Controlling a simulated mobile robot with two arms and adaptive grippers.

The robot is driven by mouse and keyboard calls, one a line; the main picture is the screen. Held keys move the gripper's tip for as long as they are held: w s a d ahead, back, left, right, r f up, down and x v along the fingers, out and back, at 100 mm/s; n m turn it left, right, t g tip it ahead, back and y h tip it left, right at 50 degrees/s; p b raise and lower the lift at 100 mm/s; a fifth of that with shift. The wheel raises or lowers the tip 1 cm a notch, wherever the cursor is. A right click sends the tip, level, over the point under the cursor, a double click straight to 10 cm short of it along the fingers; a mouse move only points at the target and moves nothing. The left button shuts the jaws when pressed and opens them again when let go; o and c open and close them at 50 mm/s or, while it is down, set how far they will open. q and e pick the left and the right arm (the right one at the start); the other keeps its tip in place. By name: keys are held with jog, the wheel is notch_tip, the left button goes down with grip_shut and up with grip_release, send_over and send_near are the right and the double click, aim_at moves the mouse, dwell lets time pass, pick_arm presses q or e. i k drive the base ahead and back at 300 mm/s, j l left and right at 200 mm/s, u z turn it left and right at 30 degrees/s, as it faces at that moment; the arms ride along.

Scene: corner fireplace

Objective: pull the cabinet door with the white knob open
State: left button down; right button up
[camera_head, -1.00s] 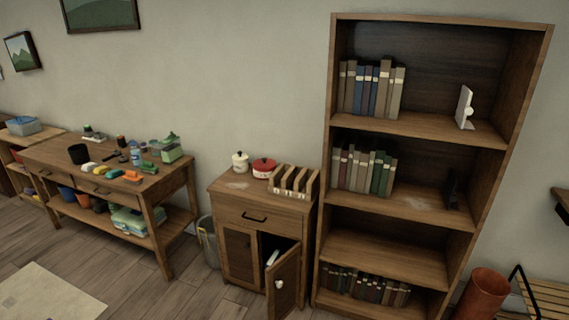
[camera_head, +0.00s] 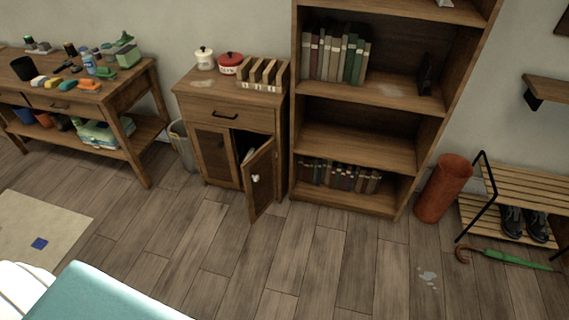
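A small wooden cabinet (camera_head: 233,145) stands against the wall, left of the bookshelf. Its right door (camera_head: 260,181) carries a white knob (camera_head: 255,178) and stands partly open, swung out toward the room with its hinge on the right. Something pale (camera_head: 248,155) shows in the dark gap; most of the inside is hidden. The left door (camera_head: 213,157) looks closed, below a drawer with a dark handle (camera_head: 225,115). Neither of my grippers is in view.
A tall bookshelf (camera_head: 360,150) stands right of the cabinet, close to the open door's hinge side. A grey bin (camera_head: 183,146) and a workbench (camera_head: 140,112) are at left. A teal-topped piece (camera_head: 105,297) fills the lower left corner. The floor before the cabinet (camera_head: 215,245) is clear.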

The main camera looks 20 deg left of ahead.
aim_at(258, 172)
jog(key=i+j+z, duration=0.15)
jog(key=j+z, duration=0.3)
jog(key=j, duration=0.15)
jog(key=j+z, duration=0.45)
jog(key=j, duration=0.2)
jog(key=j+z, duration=0.4)
jog(key=j, duration=0.25)
